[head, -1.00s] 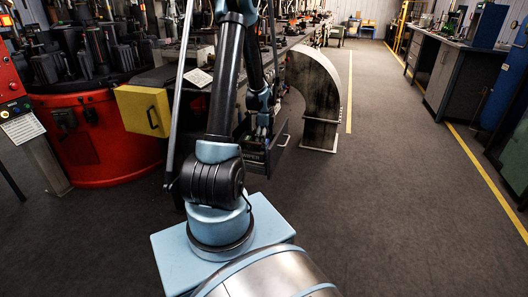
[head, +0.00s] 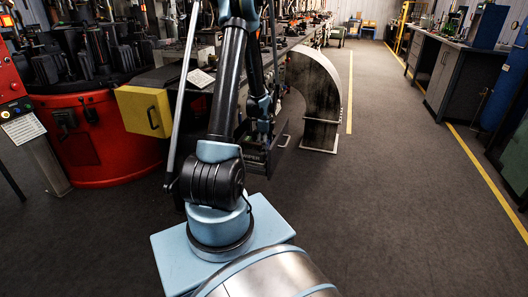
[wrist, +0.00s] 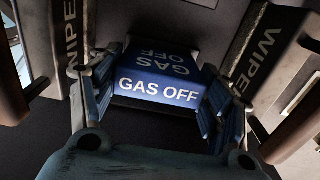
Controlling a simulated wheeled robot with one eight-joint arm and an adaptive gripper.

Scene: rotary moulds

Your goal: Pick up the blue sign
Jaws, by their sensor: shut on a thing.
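The blue sign (wrist: 160,88) is a folded plate with white "GAS OFF" lettering on both faces, one of them upside down in the wrist view. My gripper (wrist: 160,100) has a finger at each side of the sign and is shut on it. In the head view my gripper (head: 264,128) is low beside the machine bench, behind my arm. The sign cannot be made out clearly there.
Dark panels marked "WIPER" flank the gripper on the left (wrist: 68,40) and right (wrist: 262,50). A dark WIPER box (head: 256,157) is just below it. A curved metal guard (head: 322,100) stands to the right. The floor (head: 400,200) at right is clear.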

